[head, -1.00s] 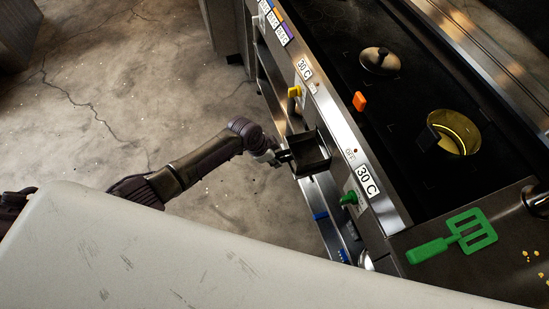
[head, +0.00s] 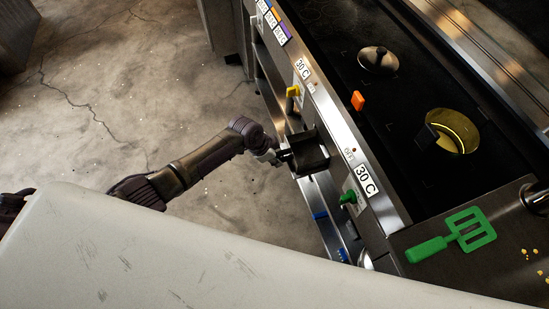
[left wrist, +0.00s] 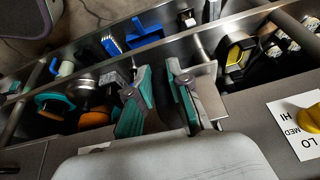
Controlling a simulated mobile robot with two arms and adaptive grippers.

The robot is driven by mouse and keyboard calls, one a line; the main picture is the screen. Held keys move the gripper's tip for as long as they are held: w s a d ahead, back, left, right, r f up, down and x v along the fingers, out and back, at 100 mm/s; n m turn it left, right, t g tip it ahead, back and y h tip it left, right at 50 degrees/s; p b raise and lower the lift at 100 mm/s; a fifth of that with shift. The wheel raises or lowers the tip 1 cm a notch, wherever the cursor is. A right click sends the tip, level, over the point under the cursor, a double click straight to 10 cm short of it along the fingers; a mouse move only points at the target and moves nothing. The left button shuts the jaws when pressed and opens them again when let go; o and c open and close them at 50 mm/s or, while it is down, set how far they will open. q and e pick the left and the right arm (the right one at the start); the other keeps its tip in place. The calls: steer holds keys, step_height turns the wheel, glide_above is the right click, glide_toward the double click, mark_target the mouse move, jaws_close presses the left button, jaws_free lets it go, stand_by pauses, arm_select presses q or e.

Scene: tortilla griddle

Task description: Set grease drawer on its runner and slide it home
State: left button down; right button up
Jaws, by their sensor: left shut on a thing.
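The grease drawer (head: 312,158), a small dark box, is at the stove's front panel in the head view, between the yellow and green knobs. It looks tilted, with a plain dark side facing the camera. My left gripper (head: 284,157) is shut on its near end. In the left wrist view the teal-padded fingers of my left gripper (left wrist: 163,100) show with a gap between them, and what they hold is hard to make out there. The runner is hidden, and I cannot tell whether the drawer touches it. My right gripper is not in view.
A yellow knob (head: 292,91) and a green knob (head: 348,197) flank the drawer on the front panel. A lower shelf in the left wrist view holds utensils, including an orange-and-teal item (left wrist: 92,118).

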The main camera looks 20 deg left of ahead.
mark_target(292, 150)
arm_select(q)
steer(key=shift+w+d+b, duration=0.3)
steer(key=shift+w+d, duration=0.3)
steer(key=shift+d, duration=0.3)
steer(key=shift+w+d+b, duration=0.3)
steer(key=shift+w+d, duration=0.35)
steer(key=shift+d, duration=0.3)
steer(key=shift+w+d+b, duration=0.3)
steer(key=shift+w+d, duration=0.3)
steer(key=shift+d, duration=0.3)
stand_by(5.2)
